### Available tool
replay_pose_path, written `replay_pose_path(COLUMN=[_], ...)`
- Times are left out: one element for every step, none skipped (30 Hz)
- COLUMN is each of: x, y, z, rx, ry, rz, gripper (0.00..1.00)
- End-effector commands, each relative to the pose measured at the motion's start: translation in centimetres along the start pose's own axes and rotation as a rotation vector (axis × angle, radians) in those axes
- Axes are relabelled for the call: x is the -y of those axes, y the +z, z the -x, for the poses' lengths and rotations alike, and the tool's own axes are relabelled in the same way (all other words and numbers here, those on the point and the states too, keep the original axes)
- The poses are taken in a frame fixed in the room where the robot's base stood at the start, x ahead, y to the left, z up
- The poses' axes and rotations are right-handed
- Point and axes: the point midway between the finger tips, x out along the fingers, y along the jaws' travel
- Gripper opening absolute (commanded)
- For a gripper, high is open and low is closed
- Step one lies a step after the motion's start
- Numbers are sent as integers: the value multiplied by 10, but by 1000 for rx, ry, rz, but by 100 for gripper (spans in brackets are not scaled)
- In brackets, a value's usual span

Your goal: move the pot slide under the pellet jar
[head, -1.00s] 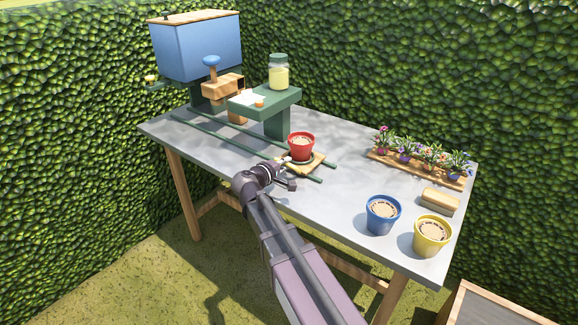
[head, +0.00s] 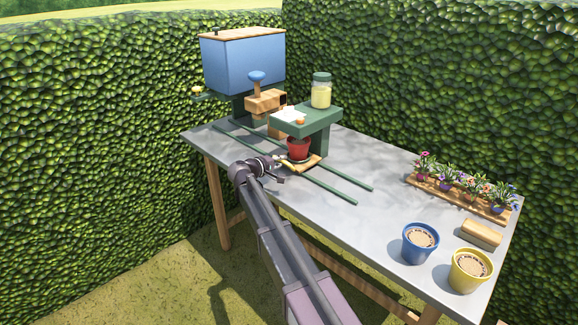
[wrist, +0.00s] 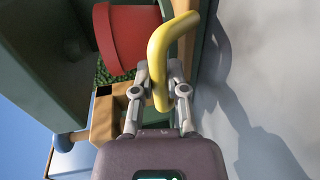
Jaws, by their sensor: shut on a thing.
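The pot slide (head: 309,164) is a small wooden carriage on two green rails, carrying a red pot (head: 298,150). The red pot also shows in the wrist view (wrist: 127,38). Its yellow bent handle (wrist: 157,58) lies between my gripper's fingers (wrist: 158,78). In the head view my gripper (head: 280,168) is at the slide's near left side, shut on the handle. The pellet jar (head: 321,92), clear with pale yellow contents and a green lid, stands on a green shelf (head: 322,119). In the head view the shelf's front edge hides the pot's upper rim.
A blue hopper (head: 242,64) stands behind, with a wooden block and a blue knob (head: 256,76) in front. A flower tray (head: 460,189), a wooden block (head: 481,234), a blue pot (head: 420,243) and a yellow pot (head: 471,270) are at the right. The table's middle is clear.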

Motion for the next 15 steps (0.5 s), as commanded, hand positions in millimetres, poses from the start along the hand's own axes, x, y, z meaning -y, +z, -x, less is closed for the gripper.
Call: replay_pose_path(x=[0,0,0,0,0,0,0,0,0,0,0,0,0,0,0], y=[-2,-3,-3,-3,-3,-2,-2,-2,-2,-2,-2,-2,-2,-2,-2], z=[-1,-1,-1,-1,-1,0,0,0,-1,0,-1,-1,-1,0,0], rx=[-1,-1,-1,-1,-1,-1,-1,-1,-1,-1,0,0,0,0,0], ry=[0,0,0,0,0,0,0,0,0,0,0,0,0,0,0], rz=[0,0,0,0,0,0,0,0,0,0,0,0,0,0,0], gripper=[0,0,0,0,0,0,0,0,0,0,0,27,36,45,54])
